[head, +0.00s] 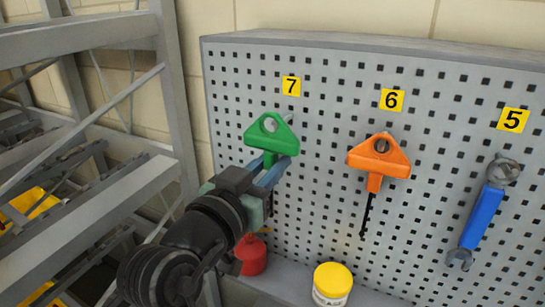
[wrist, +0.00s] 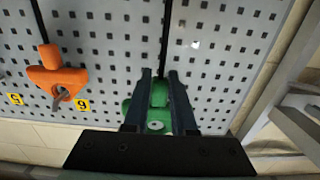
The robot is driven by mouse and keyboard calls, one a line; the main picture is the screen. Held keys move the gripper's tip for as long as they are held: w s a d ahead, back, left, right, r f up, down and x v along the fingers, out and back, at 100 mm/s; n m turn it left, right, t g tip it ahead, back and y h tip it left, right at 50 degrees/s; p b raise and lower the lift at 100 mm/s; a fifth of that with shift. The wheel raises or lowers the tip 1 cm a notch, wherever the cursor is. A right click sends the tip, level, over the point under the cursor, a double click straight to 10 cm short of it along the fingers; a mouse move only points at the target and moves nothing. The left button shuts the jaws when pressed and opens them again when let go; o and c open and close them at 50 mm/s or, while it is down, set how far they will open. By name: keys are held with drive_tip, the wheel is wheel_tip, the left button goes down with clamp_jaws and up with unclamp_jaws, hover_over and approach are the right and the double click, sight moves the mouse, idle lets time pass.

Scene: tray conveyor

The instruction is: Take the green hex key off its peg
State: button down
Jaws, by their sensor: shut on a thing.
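The green hex key (head: 262,138) has a triangular handle with a hole and hangs at the pegboard under the yellow label 7. Its peg (head: 285,119) shows at the handle's hole, and the round peg end (wrist: 155,125) shows inside the handle in the wrist view. My gripper (head: 270,168) is shut on the narrow lower part of the green handle, coming from below left. In the wrist view the two dark fingers (wrist: 160,76) stand on either side of the green handle (wrist: 159,94).
An orange hex key (head: 378,160) hangs under label 6, right of the green one. A blue-handled wrench (head: 482,216) hangs under label 5. A yellow-lidded jar (head: 333,280) and a red container (head: 251,257) stand below. A grey metal rack (head: 85,38) is close on the left.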

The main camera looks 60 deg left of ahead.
sight(268, 165)
drive_tip(key=shift+r+v, duration=0.2)
drive_tip(key=shift+v, duration=2.7)
drive_tip(key=shift+s, duration=0.1)
drive_tip(key=shift+d, duration=0.1)
